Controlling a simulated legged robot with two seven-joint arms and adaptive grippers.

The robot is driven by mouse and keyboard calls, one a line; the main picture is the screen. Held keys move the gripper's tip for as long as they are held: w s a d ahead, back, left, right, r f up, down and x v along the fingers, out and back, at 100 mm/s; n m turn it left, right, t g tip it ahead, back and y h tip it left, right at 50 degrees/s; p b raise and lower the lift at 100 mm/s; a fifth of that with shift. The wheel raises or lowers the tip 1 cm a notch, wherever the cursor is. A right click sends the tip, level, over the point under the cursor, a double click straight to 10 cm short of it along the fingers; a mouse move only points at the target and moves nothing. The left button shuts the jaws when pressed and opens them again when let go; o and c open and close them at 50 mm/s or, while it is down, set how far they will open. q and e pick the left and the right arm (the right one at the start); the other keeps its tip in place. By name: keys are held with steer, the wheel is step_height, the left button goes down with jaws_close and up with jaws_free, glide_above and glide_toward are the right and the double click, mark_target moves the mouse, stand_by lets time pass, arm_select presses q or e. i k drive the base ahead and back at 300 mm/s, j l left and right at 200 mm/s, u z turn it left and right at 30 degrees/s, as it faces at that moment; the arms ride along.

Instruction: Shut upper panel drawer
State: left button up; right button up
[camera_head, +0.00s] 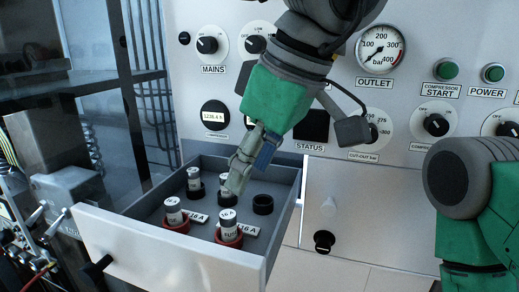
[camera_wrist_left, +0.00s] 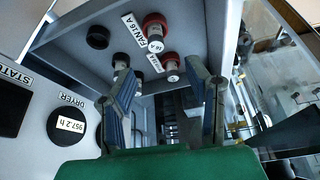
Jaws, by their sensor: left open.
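The upper panel drawer (camera_head: 173,257) is pulled out from the grey panel in the head view, its pale front towards the lower left. A black handle (camera_head: 97,270) sits on its front. My left gripper (camera_head: 250,162) is open, pointing down over the drawer's interior near its back, with no object between its fingers. In the left wrist view, the open fingers (camera_wrist_left: 166,92) show in front of the drawer's interior; whether they touch anything I cannot tell. Of my right arm only green and dark links show at the right; its fingers are out of view.
Several grey fuses stand in the drawer, including one in a red holder (camera_head: 228,236). An empty black holder (camera_head: 263,204) is beside them. Right of the drawer is a closed pale panel with a black knob (camera_head: 323,241). Dials and switches cover the panel above.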

mark_target(137, 245)
steer(key=k+j, duration=0.25)
steer(key=k, duration=0.2)
steer(key=k+j, duration=0.2)
steer(key=k, duration=0.25)
steer(key=k+j, duration=0.25)
steer(key=k, duration=0.25)
